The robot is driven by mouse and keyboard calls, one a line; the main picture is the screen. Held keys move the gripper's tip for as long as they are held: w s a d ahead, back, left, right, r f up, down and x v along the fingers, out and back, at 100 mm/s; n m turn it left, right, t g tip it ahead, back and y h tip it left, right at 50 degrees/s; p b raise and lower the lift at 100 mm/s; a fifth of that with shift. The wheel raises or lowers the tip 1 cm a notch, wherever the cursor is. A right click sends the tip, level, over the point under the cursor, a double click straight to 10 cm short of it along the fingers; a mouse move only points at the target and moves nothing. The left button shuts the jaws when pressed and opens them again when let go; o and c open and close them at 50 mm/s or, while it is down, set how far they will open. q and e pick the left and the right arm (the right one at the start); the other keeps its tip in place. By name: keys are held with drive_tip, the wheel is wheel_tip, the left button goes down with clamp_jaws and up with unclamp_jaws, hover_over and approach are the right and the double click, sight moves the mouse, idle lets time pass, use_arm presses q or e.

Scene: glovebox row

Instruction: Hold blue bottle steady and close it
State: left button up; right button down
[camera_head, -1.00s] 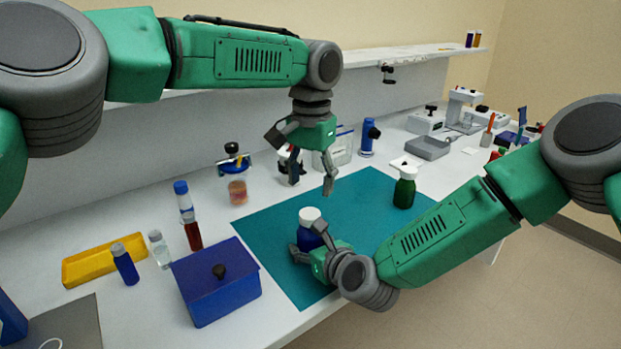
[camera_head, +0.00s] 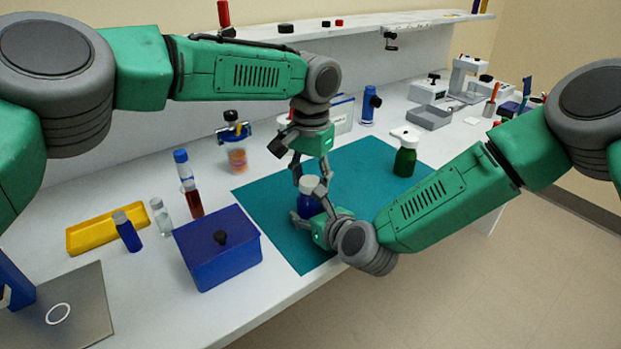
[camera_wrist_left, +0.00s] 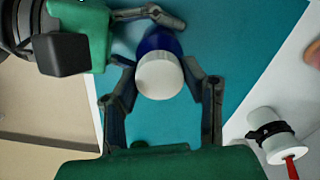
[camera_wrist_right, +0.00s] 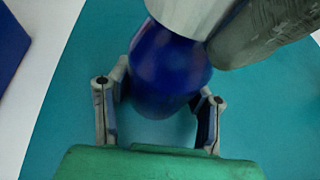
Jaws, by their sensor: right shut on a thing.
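The blue bottle (camera_head: 306,208) stands upright near the front edge of the teal mat (camera_head: 365,190). A white cap (camera_head: 309,184) sits on its top; whether it is fully screwed on cannot be seen. My right gripper (camera_head: 308,214) is shut on the bottle's body low down, with a finger on each side in the right wrist view (camera_wrist_right: 158,100). My left gripper (camera_head: 312,180) points down from above, open, its fingers on either side of the cap. In the left wrist view the cap (camera_wrist_left: 159,76) lies between the spread fingertips, very close to them.
A blue box with a black knob (camera_head: 217,255) stands left of the mat. Small vials and a yellow tray (camera_head: 107,227) lie further left. A green bottle with a white top (camera_head: 404,160) stands at the mat's right back. The mat's middle is clear.

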use_arm(q)
drive_tip(key=c, duration=0.5)
use_arm(e)
drive_tip(key=shift+f, duration=0.1)
use_arm(q)
drive_tip(key=shift+m, duration=1.2)
drive_tip(key=shift+c, duration=0.2)
drive_tip(key=o, duration=1.3)
drive_tip(key=shift+r, duration=2.3)
drive_tip(key=shift+c, duration=0.6)
